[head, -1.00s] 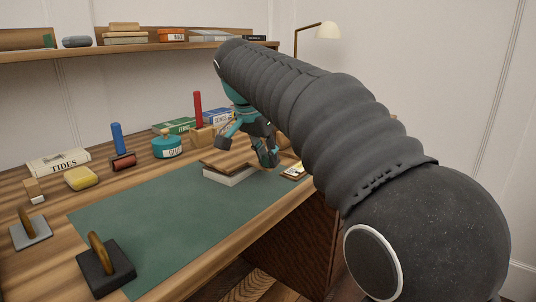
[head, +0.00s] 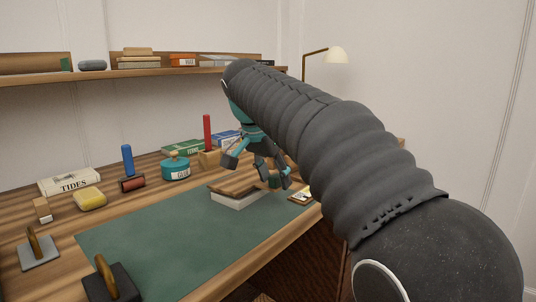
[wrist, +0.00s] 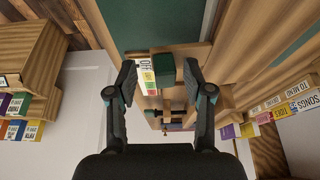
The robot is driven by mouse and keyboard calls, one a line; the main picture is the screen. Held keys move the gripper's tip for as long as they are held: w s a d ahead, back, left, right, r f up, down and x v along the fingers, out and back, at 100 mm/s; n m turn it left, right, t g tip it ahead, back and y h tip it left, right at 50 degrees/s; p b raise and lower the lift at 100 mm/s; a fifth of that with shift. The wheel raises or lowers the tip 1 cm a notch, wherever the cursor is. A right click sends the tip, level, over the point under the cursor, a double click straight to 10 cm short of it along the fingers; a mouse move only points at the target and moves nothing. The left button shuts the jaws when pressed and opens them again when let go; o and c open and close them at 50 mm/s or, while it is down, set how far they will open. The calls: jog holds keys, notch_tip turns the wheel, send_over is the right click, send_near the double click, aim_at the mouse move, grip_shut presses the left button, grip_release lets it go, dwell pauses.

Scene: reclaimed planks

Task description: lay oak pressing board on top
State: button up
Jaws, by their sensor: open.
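The oak pressing board (head: 233,187) is a thin brown slab lying on top of a pale block (head: 239,201) that rests on the green mat. Its right end is partly hidden by my gripper, so I cannot tell how squarely it sits. My gripper (head: 258,170) is open, with its teal and dark fingers spread above and to the right of the board. The open fingers also show in the wrist view (wrist: 163,88), with a dark green block seen between them.
The green mat (head: 150,255) is clear at the front. Two handled weights (head: 40,252) stand at the left.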

jog(key=v, duration=1)
jog(key=s+d+f+n, duration=0.1)
jog(key=s+d+n, duration=0.1)
jog(key=s+d, duration=0.35)
jog(key=s+d+f+n+y+p, duration=0.1)
jog(key=s+d+f+n, duration=0.1)
jog(key=s+d+f, duration=0.2)
jog(key=s+d+f+n+t+p, duration=0.1)
jog(key=s+d+f, duration=0.4)
jog(key=s+f, duration=0.3)
jog(key=s+d+f+n+t+y, duration=0.1)
jog(key=s+d+f+n, duration=0.1)
jog(key=s+d+f, duration=0.2)
jog(key=s+f, duration=0.3)
jog(key=f, duration=0.5)
jog(key=shift+d+f+n+y+p, duration=0.3)
jog(key=shift+d+p, duration=0.1)
